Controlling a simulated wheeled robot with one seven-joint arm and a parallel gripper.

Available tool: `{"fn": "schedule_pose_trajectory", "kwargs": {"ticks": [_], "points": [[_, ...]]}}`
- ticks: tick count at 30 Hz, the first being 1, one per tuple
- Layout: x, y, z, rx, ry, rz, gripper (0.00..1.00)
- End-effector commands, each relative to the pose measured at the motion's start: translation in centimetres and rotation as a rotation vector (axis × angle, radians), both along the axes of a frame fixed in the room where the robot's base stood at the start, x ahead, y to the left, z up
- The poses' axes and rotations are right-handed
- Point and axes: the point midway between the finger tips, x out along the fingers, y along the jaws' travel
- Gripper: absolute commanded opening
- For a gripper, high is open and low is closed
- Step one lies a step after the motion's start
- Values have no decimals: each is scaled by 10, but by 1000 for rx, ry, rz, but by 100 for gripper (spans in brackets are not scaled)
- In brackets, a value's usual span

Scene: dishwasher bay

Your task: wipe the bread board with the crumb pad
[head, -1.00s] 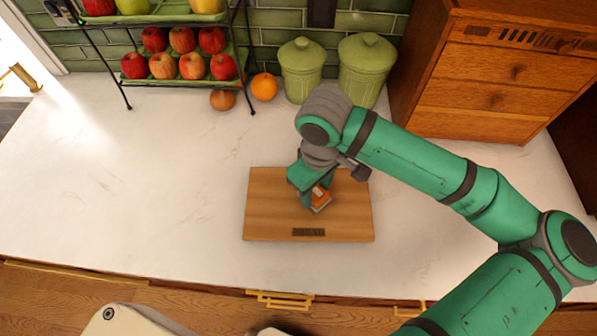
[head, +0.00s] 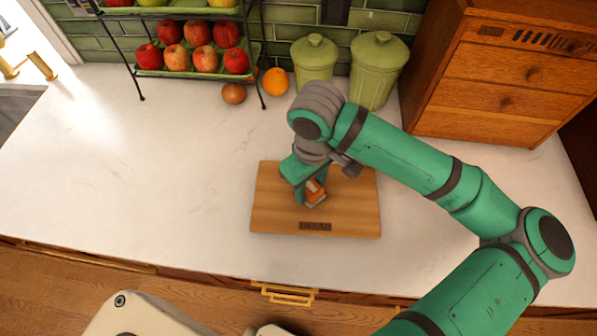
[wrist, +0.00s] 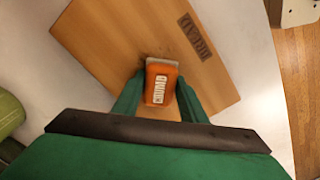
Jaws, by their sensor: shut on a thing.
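The bread board (head: 350,212) is a wooden rectangle with a dark label marked BREAD, lying flat on the white counter. It also shows in the wrist view (wrist: 120,45), at an angle, with a dark smudge just beyond the pad. The crumb pad (head: 316,193) is orange with a pale edge. In the wrist view the pad (wrist: 160,85) shows a white CRUMB label. My gripper (head: 309,192) is shut on the pad, a finger on each side, over the middle of the board. I cannot tell whether the pad's underside touches the board.
Behind the board stand two green lidded canisters (head: 376,72), an orange (head: 275,81) and a brown onion-like item (head: 233,93). A fruit rack (head: 262,60) is at the back left, a wooden drawer cabinet (head: 490,95) at the right. The counter left of the board is clear.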

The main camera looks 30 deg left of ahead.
Motion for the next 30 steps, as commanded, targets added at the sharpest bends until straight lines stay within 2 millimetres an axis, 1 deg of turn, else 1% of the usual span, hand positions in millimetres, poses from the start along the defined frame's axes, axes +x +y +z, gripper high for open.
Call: {"fn": "schedule_pose_trajectory", "kwargs": {"ticks": [6, 8, 9, 11, 12, 30], "points": [[-1, 15, 0, 0, 0, -7, 17], [0, 16, 1, 0, 0, -11, 17], [0, 16, 6, 0, -2, -10, 17], [0, 16, 22, 1, -5, -8, 17], [-1, 16, 25, 0, -2, -7, 17], [-1, 18, 77, 0, -2, -2, 17]]}}
